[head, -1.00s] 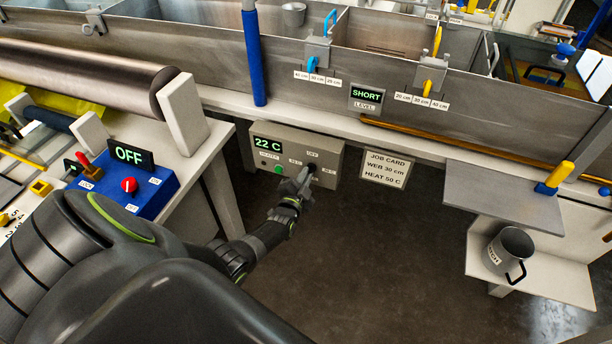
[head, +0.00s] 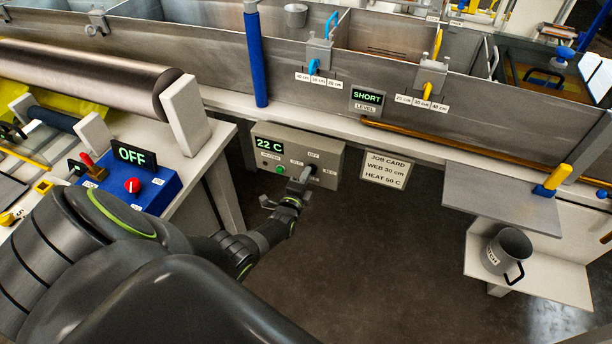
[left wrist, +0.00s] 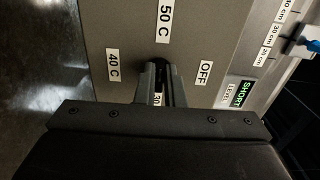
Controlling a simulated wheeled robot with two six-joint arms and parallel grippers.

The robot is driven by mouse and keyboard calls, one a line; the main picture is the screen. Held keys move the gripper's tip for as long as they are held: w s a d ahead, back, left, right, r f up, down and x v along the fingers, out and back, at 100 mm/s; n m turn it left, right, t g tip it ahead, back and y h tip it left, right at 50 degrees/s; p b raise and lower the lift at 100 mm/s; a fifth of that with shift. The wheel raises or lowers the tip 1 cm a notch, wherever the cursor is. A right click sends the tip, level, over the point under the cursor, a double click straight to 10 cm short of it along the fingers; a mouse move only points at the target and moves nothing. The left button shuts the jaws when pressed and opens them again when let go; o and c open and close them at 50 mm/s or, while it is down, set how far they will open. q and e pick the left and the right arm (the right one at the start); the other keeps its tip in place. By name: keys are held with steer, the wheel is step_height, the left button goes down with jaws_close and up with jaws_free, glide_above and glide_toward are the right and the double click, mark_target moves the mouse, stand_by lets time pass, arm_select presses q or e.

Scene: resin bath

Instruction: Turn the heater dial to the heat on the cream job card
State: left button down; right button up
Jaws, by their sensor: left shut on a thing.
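The heater box (head: 328,155) hangs under the bath's front edge and its display (head: 269,144) reads 22 C. The cream job card (head: 386,169) to its right reads WEB 30 cm, HEAT 50 C. My left gripper (head: 307,173) is at the box face, shut on the heater dial. In the left wrist view the gripper fingers (left wrist: 161,80) close around the dark dial (left wrist: 162,64). Labels 50 C (left wrist: 166,20), OFF (left wrist: 203,73) and 40 C (left wrist: 113,64) surround it; a further label is mostly behind the fingers. The dial's pointer is hidden. My right gripper is out of view.
A green lamp or button (head: 279,169) is on the box's lower left. A blue control box (head: 143,192) with a red knob and OFF sign stands left. A grey shelf (head: 500,195) and a jug (head: 508,250) are at right. The floor below is clear.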

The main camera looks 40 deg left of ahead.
arm_select(q)
steer(key=shift+s+f, duration=0.1)
steer(key=shift+f, duration=0.05)
stand_by(0.3)
steer(key=c, duration=1.5)
jaws_free()
steer(key=p+v, duration=0.3)
steer(key=v, duration=1.4)
steer(key=shift+s+p, duration=0.15)
steer(key=shift+p, duration=0.15)
